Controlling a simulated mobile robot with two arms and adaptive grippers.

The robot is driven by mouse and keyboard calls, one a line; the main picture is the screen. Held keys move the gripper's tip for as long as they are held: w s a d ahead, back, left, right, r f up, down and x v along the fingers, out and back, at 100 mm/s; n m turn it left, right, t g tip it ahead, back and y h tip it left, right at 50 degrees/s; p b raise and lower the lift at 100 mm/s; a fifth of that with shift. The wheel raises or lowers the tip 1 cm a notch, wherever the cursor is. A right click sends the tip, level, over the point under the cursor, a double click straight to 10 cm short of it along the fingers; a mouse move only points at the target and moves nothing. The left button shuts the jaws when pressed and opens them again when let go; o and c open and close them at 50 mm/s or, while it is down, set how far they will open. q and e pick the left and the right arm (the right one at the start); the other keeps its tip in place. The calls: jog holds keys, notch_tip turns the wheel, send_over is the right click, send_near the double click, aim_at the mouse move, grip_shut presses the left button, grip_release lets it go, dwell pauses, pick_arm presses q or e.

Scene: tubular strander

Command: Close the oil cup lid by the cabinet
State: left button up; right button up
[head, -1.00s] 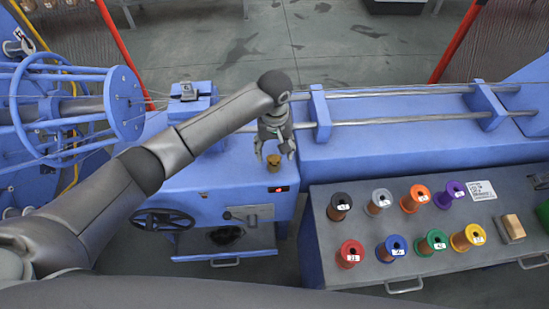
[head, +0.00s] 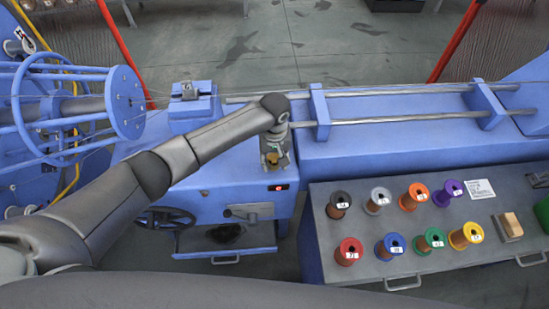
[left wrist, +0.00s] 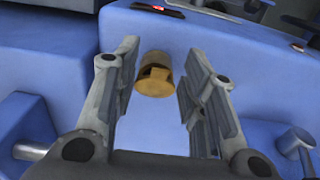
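The small brass oil cup (head: 272,158) stands on top of the blue cabinet (head: 225,180), near its right end. My left gripper (head: 275,149) is over the cup in the head view. In the left wrist view its two fingers (left wrist: 161,50) are spread, with the cup showing between them and a gap on each side. My right gripper is not in view.
A red-lit display (head: 277,188) is on the cabinet front, with a handwheel (head: 163,219) at the left. Steel rods (head: 400,118) run along the blue bed at the right. A grey bench (head: 345,264) holds several coloured spools. A wire cage rotor (head: 60,105) stands at the left.

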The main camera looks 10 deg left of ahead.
pick_arm(q)
jog(key=shift+c, duration=1.2)
jog(key=shift+s+f+t+p, duration=0.1)
jog(key=shift+s+t+p, duration=0.4)
jog(key=shift+p, duration=0.7)
jog(key=shift+f+t+p, duration=0.25)
jog(key=shift+t+p, duration=0.15)
jog(key=shift+s+d+f+t+y+p, duration=0.1)
jog(key=shift+f+t+y+p, duration=0.4)
jog(key=shift+t, duration=0.4)
jog(key=shift+f+t, duration=0.55)
jog(key=shift+t, duration=0.25)
jog(key=o, duration=1)
